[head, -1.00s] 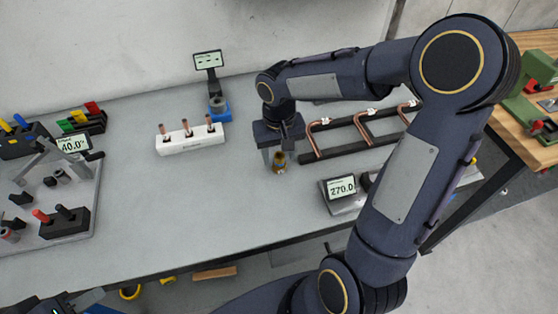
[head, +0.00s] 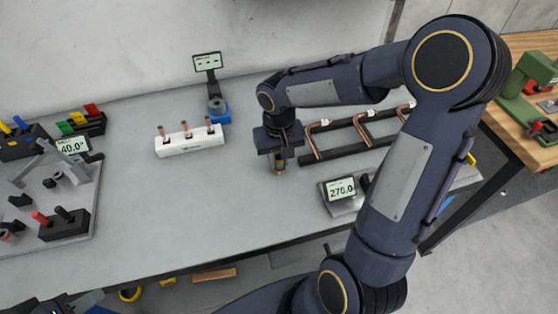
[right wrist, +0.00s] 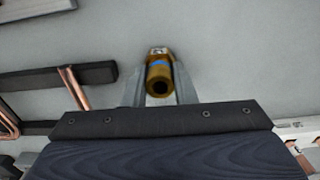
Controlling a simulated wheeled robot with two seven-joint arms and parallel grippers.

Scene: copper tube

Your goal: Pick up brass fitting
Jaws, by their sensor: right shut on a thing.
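The brass fitting (head: 279,169) is a small golden piece with a blue band, on or just above the grey bench in the middle of the head view. My right gripper (head: 279,163) points down over it with its fingers closed on its sides. At the head view's lower left corner only a dark part shows; no left gripper fingers can be made out.
A black rack with bent copper tubes (head: 362,130) lies close to the right of the gripper. A display reading 270.0 (head: 341,190) stands in front of it. A white block with copper stubs (head: 190,142) is to the left. The bench between that block and the left fixture plate is clear.

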